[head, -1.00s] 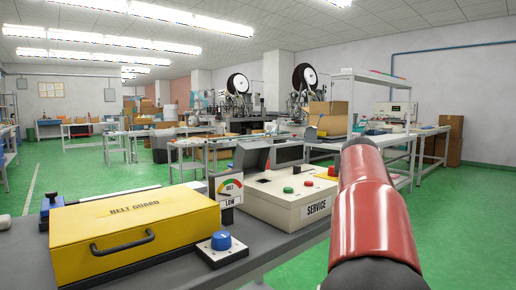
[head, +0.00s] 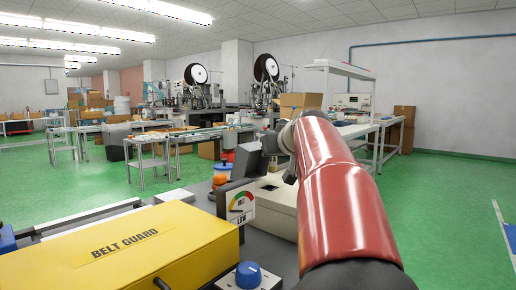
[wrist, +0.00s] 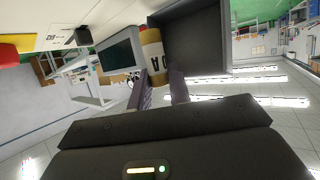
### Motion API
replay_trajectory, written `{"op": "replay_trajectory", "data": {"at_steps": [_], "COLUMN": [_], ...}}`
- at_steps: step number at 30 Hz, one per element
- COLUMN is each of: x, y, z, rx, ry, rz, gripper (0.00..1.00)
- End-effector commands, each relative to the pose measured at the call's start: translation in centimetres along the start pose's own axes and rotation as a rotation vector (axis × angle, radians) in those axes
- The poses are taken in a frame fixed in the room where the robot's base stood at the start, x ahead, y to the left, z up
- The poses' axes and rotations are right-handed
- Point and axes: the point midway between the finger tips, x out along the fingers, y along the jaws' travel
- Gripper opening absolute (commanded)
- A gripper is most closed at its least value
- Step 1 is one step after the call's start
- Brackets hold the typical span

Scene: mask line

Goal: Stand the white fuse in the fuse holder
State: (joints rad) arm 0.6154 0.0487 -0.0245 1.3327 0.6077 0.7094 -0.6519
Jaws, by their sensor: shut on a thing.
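In the wrist view my gripper (wrist: 164,86) is shut on the fuse (wrist: 155,62), a pale cylinder with dark lettering and a tan end band. The fuse is held clear in the air. A small dark block (wrist: 84,36), possibly the fuse holder, stands on the pale top of the service box at upper left, apart from the fuse. In the head view the cream service box (head: 284,213) is partly hidden by my red arm. A dark spot (head: 268,187) shows on its top; I cannot tell its shape. Gripper and fuse cannot be made out there.
A dark open bin-like part (wrist: 195,38) and a screen (wrist: 121,55) are close to the fuse in the wrist view. On the bench are the yellow belt guard (head: 150,245), a belt gauge (head: 240,207) and a blue knob (head: 248,274). Green floor is open beyond.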

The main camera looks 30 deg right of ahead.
Motion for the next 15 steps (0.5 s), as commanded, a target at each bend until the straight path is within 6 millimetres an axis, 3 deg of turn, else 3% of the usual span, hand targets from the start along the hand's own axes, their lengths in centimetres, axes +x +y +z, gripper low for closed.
{"op": "replay_trajectory", "data": {"at_steps": [8,15], "x": [-0.1,0.7], "y": [-0.6,-0.6], "z": [0.1,1.9], "rx": [-0.011,-0.010], "ry": [0.001,0.000], "rz": [-0.027,-0.026], "gripper": [0.00,0.00]}}
